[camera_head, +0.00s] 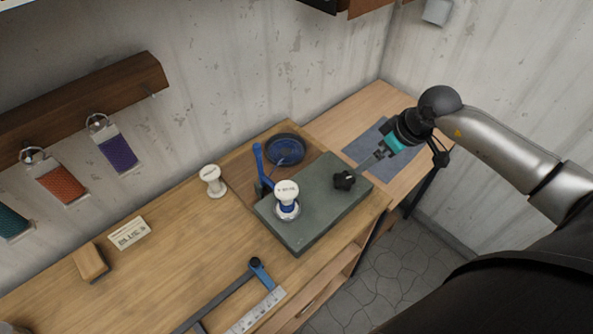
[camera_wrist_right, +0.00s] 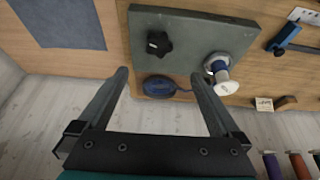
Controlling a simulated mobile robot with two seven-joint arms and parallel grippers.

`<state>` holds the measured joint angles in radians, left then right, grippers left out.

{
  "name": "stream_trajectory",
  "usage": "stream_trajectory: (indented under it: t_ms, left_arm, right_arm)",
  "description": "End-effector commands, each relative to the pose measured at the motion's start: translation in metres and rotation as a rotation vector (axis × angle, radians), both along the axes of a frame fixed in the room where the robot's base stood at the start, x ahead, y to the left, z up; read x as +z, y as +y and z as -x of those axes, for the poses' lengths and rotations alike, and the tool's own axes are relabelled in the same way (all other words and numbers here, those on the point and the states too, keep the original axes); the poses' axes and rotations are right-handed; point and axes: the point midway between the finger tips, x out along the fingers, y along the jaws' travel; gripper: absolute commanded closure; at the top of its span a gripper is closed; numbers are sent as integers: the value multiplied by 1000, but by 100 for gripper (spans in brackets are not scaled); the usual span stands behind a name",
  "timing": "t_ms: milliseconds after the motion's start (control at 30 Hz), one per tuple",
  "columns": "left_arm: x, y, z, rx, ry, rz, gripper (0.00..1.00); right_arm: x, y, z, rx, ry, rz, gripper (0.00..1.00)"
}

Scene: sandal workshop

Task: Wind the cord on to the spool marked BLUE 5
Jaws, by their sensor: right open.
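A white-topped spool (camera_head: 287,190) stands on the grey-green winder base (camera_head: 308,222); its top marking is too small to read. Some blue shows below its top, and it also appears in the wrist view (camera_wrist_right: 224,86). A black knob (camera_head: 344,180) sits on the base to its right. A coil of blue cord (camera_head: 286,150) lies in a dark round dish behind the base; in the wrist view (camera_wrist_right: 160,86) a strand runs from it towards the spool. My right gripper (camera_head: 381,155) is open and empty, above and right of the base. My left gripper is out of view.
A card (camera_head: 129,232) appears to read BLUE 5. A second white spool (camera_head: 213,181) stands left of the base.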

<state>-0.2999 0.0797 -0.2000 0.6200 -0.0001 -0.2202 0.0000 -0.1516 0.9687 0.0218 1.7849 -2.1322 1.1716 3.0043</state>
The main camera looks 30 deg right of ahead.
Motion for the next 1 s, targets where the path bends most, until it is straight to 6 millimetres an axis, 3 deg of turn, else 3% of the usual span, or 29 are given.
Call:
stream_trajectory:
  t_ms: [267, 1000]
  left_arm:
    - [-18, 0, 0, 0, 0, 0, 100]
    - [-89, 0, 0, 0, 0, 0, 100]
  right_arm:
    - [-9, 13, -14, 256, -15, 71, 0]
    - [-25, 54, -59, 1585, -136, 437, 0]
